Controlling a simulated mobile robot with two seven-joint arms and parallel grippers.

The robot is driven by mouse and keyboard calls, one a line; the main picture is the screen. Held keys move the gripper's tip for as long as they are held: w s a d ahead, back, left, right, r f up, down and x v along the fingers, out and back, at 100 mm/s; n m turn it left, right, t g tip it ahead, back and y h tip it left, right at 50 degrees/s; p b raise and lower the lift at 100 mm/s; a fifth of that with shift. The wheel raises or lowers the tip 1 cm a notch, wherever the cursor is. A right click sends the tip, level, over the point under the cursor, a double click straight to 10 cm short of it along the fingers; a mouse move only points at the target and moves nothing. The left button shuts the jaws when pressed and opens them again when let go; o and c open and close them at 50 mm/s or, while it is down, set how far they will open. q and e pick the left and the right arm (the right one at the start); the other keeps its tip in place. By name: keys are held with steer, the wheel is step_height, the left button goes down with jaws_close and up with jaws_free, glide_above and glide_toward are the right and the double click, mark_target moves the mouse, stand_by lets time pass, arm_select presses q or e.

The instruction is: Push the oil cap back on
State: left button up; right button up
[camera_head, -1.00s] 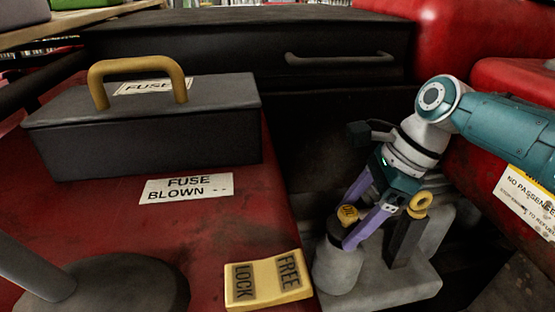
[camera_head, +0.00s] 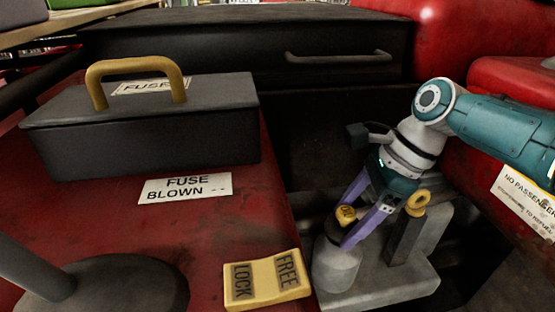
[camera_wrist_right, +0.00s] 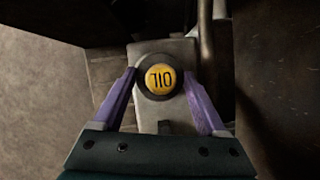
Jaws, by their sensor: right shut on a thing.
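The oil cap (camera_head: 346,214) is yellow with dark OIL lettering. It is at the top of the pale grey filler housing (camera_head: 336,268), at its dark neck. My right gripper (camera_head: 348,226) reaches down from the right and is shut on the cap, with one purple finger on each side. In the right wrist view the cap (camera_wrist_right: 160,78) lies between the fingertips (camera_wrist_right: 160,76), its lettering upside down. A finger hides part of the neck, so I cannot tell whether the cap is seated or just above it. My left gripper is out of view.
A yellow-ringed dipstick (camera_head: 418,201) stands beside the filler, close to my right gripper. A yellow LOCK/FREE rocker (camera_head: 266,281) sits at the red panel's edge. A dark fuse box (camera_head: 145,130) with a yellow handle is at left. Red bodywork (camera_head: 500,80) borders the right.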

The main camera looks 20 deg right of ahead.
stand_by(0.4)
stand_by(0.4)
stand_by(0.4)
steer(key=shift+f+p, duration=0.15)
steer(key=shift+p, duration=0.2)
stand_by(0.8)
steer(key=o, duration=1.4)
